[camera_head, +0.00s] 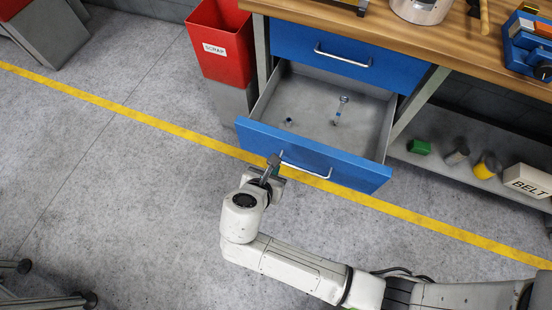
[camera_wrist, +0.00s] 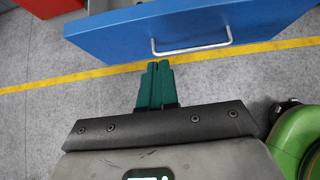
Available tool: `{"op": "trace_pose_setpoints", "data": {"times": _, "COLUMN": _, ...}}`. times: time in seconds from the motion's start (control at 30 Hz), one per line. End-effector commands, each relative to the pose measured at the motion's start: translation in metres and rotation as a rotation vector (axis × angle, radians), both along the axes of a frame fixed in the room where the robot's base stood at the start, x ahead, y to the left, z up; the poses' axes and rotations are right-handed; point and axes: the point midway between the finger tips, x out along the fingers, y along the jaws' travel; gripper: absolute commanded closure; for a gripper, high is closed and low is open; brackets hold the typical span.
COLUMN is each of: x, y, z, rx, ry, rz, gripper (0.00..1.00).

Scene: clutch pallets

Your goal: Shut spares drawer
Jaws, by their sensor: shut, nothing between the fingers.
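The spares drawer (camera_head: 310,158) is the lower blue drawer under the workbench. It is pulled well out, showing its grey inside with a bolt (camera_head: 341,110) and a small part (camera_head: 288,122) lying in it. Its blue front and silver handle (camera_head: 306,171) also show in the wrist view, with the handle there (camera_wrist: 190,48). My gripper (camera_head: 273,161) is at the drawer front, by the left end of the handle. In the wrist view its green fingers (camera_wrist: 158,68) are together and empty, pointing at the lower edge of the front. I cannot tell whether they touch it.
A shut upper blue drawer (camera_head: 350,50) sits above. A red scrap bin (camera_head: 222,45) stands left of the drawer. A low shelf (camera_head: 470,160) at right holds several small items and a BELT box (camera_head: 528,181). The floor at left is mostly clear.

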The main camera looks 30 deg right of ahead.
Motion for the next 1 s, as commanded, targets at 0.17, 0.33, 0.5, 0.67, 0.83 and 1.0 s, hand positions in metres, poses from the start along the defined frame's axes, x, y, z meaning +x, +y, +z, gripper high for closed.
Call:
{"op": "trace_pose_setpoints", "data": {"times": 0.17, "x": 0.013, "y": -0.02, "z": -0.023, "rx": 0.001, "ry": 0.001, "rz": -0.006, "gripper": 1.0}}
{"op": "trace_pose_setpoints", "data": {"times": 0.33, "x": 0.028, "y": -0.041, "z": -0.046, "rx": 0.002, "ry": 0.0, "rz": -0.008, "gripper": 1.0}}
{"op": "trace_pose_setpoints", "data": {"times": 0.5, "x": 0.043, "y": -0.06, "z": -0.059, "rx": 0.004, "ry": -0.003, "rz": -0.008, "gripper": 1.0}}
{"op": "trace_pose_setpoints", "data": {"times": 0.67, "x": 0.055, "y": -0.077, "z": -0.059, "rx": 0.005, "ry": -0.001, "rz": -0.008, "gripper": 1.0}}
{"op": "trace_pose_setpoints", "data": {"times": 0.83, "x": 0.061, "y": -0.085, "z": -0.059, "rx": 0.005, "ry": -0.001, "rz": -0.006, "gripper": 1.0}}
{"op": "trace_pose_setpoints", "data": {"times": 1.0, "x": 0.062, "y": -0.086, "z": -0.059, "rx": 0.005, "ry": -0.001, "rz": -0.006, "gripper": 1.0}}
